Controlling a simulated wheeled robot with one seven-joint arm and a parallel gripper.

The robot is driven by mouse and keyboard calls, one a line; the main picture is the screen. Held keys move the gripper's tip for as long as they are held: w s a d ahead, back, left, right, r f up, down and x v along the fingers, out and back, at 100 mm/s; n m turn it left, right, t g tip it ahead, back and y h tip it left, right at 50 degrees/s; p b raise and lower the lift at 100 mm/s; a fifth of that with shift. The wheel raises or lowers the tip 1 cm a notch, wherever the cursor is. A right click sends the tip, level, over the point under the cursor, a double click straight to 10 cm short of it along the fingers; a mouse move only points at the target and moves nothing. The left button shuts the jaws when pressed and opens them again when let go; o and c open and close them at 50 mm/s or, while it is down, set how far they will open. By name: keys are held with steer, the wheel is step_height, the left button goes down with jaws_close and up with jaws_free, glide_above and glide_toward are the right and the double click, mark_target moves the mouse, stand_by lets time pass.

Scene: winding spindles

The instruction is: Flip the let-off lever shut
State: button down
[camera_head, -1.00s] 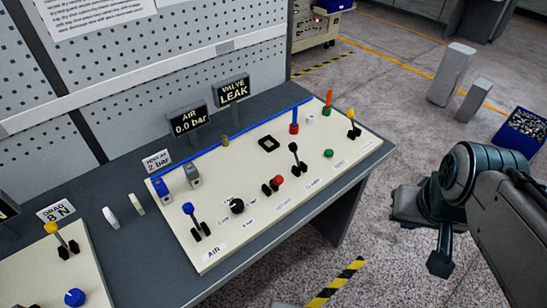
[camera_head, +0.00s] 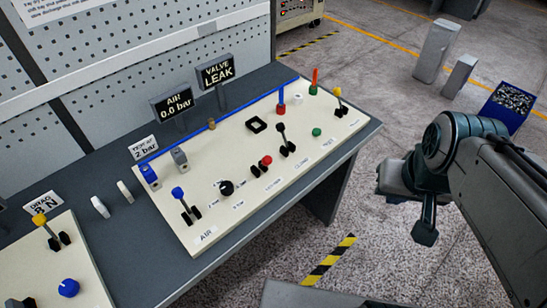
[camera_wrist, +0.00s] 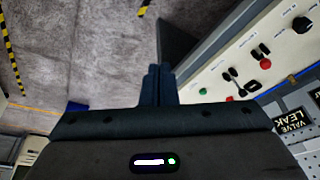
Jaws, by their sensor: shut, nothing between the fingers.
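Several levers stand on the bench, and I cannot tell which is the let-off lever because most labels are too small to read. A yellow-tipped lever (camera_head: 42,222) is on the left panel. A blue-tipped lever (camera_head: 180,195) stands by the AIR label. A black-knobbed lever (camera_head: 282,130) is at mid-right of the main panel, and another yellow-tipped lever (camera_head: 338,94) is at its far right end. My gripper (camera_head: 425,236) hangs off the bench's right side, over the floor, touching nothing. In the wrist view its fingers (camera_wrist: 158,84) are together and empty.
The main cream panel (camera_head: 222,232) also carries knobs, buttons and a red-and-black switch (camera_head: 264,161). Signs read AIR 0.0 bar (camera_head: 173,104) and VALVE LEAK (camera_head: 215,70). Grey posts (camera_head: 435,52) and a blue bin (camera_head: 510,105) stand on the floor behind. Open floor lies right of the bench.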

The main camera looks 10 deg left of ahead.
steer(key=w+a+f+m+g+y+b, duration=0.1)
steer(key=a+f+m+g+y+b, duration=0.35)
steer(key=f, duration=0.45)
steer(key=a+f+m+g+y+b, duration=0.2)
steer(key=a+f+g+y+b, duration=0.25)
steer(key=a+f+b, duration=0.3)
steer(key=w+f+m+t+y+b, duration=0.4)
steer(key=w+m+y+b, duration=0.1)
steer(key=w+y, duration=0.1)
steer(key=w+d+f+m+t+y+b, duration=0.1)
steer(key=w+f+m+t+y+b, duration=0.3)
steer(key=w+y, duration=0.3)
steer(key=shift+w+f+m+b, duration=0.3)
steer(key=shift+w+m+b, duration=0.35)
steer(key=shift+w+b, duration=0.1)
glide_toward(267, 160)
steer(key=a, duration=0.3)
steer(key=w+a, duration=0.1)
steer(key=a, duration=0.1)
steer(key=shift+w+a+r, duration=0.1)
steer(key=shift+a+r, duration=0.1)
steer(key=shift+r, duration=0.2)
steer(key=shift+r+p, duration=0.15)
steer(key=shift+p, duration=0.35)
